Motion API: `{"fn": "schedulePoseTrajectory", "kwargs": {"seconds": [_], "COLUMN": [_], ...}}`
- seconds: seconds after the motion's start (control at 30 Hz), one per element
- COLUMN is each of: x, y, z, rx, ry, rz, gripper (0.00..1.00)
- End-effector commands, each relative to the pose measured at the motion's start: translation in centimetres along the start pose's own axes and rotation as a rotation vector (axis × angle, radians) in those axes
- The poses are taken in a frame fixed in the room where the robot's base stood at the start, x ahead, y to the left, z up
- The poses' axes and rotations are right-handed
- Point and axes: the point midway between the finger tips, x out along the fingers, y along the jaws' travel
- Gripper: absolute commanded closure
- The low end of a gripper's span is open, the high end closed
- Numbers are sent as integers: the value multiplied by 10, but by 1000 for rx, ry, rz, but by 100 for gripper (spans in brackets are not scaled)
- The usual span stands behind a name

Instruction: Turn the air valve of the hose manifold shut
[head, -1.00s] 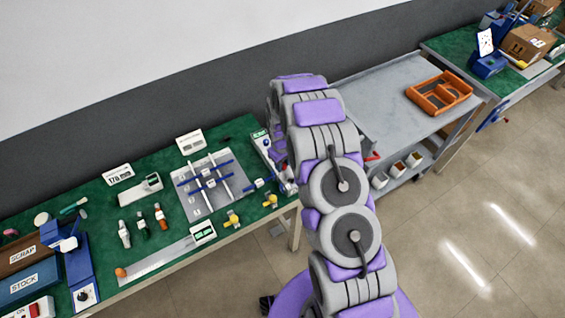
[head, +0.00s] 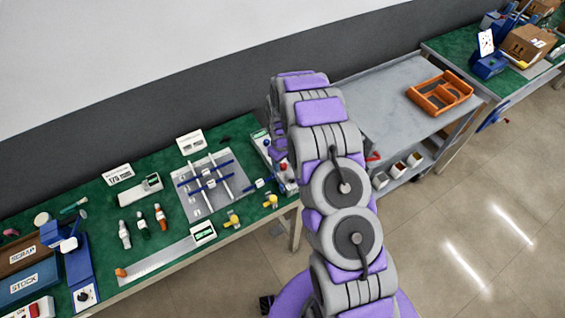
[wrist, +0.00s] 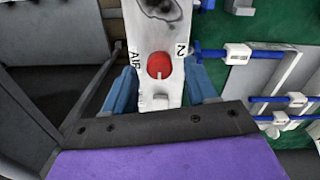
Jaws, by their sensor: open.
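The hose manifold (wrist: 150,25) is a pale panel, seen from above in the wrist view and marked AIR and 2. Its red round air valve knob (wrist: 159,65) has a pale bar pointing down toward my gripper. My gripper (wrist: 160,85) is open, with one blue finger on each side of the panel at the knob. The knob lies between the fingers; I cannot tell whether either touches it. In the head view the manifold (head: 262,146) stands at the right end of the green bench, partly hidden by my arm, which also hides my gripper.
A grey plate (head: 207,186) with blue-and-white bars lies left of the manifold. Yellow fittings (head: 233,219) sit at the bench's front edge. A grey cart (head: 385,95) with an orange tray (head: 440,92) stands to the right.

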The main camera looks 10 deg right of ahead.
Motion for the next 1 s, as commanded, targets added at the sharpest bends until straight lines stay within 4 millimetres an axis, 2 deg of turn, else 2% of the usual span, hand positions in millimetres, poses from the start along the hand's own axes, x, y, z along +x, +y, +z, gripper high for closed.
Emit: {"fn": "schedulePoseTrajectory", "kwargs": {"seconds": [0.6,0.8,1.0], "x": [-128,-155,-163], "y": [0,0,0], "z": [-2,-2,-2], "rx": [-1,-1,-1], "ry": [4,2,1], "rz": [2,2,1], "gripper": [43,43,43]}}
